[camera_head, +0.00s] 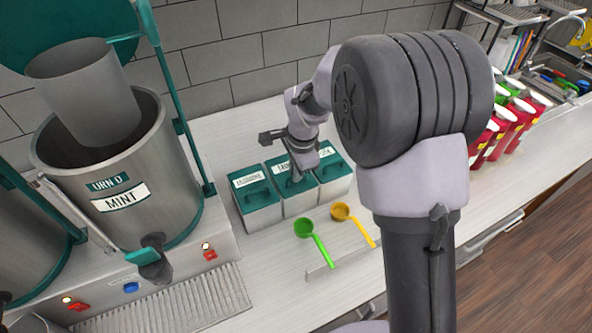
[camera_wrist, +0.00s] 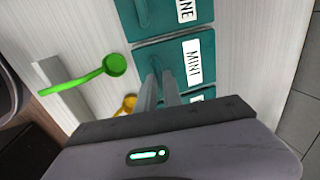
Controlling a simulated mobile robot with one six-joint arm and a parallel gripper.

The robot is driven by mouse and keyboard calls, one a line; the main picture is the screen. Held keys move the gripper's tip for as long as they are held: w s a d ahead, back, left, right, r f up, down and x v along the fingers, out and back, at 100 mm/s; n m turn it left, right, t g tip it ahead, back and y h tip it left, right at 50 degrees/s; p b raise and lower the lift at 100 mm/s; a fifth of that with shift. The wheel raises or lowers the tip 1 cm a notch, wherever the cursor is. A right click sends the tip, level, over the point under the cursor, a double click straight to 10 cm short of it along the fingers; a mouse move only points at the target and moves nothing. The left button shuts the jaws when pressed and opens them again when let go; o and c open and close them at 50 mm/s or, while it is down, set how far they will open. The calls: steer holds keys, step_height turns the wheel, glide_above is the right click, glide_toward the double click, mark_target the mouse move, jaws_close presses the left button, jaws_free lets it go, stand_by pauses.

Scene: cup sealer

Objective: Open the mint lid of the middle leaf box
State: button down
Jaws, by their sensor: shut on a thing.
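The middle leaf box (camera_head: 299,204) stands between two like boxes on the counter. Its teal lid (camera_wrist: 175,50) has a white label reading MINT in the wrist view and looks flat on the box. My gripper (camera_head: 296,176) reaches down onto this lid from above. In the wrist view its two fingers (camera_wrist: 160,88) are close together at the lid's handle (camera_wrist: 152,63), shut on it. The fingers hide much of the handle.
The left leaf box (camera_head: 258,204) and right leaf box (camera_head: 335,180) stand tight against the middle one. A green scoop (camera_head: 304,229) and a yellow scoop (camera_head: 342,212) lie in front. A steel MINT urn (camera_head: 150,190) stands to the left; a tiled wall is behind.

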steer(key=shift+r, duration=0.1)
steer(key=p, duration=0.1)
steer(key=r+p, duration=0.1)
steer(key=p, duration=0.1)
steer(key=shift+w+a+r+g, duration=0.15)
steer(key=shift+w+r+g, duration=0.1)
steer(key=shift+w+g, duration=0.15)
steer(key=w+a+r+p, duration=0.2)
steer(key=w+r+p, duration=0.1)
steer(key=w+p, duration=0.2)
steer(key=w+a+r+p, duration=0.2)
steer(key=w+a+p, duration=0.1)
steer(key=w+p, duration=0.2)
steer(key=shift+w+r+g+h, duration=0.3)
steer(key=shift+w+r, duration=0.1)
steer(key=shift+w, duration=0.75)
steer(key=shift+a, duration=0.1)
steer(key=c, duration=1.8)
jaws_free()
steer(key=o, duration=0.3)
steer(key=shift+w+a+f, duration=0.1)
steer(key=shift+w, duration=0.15)
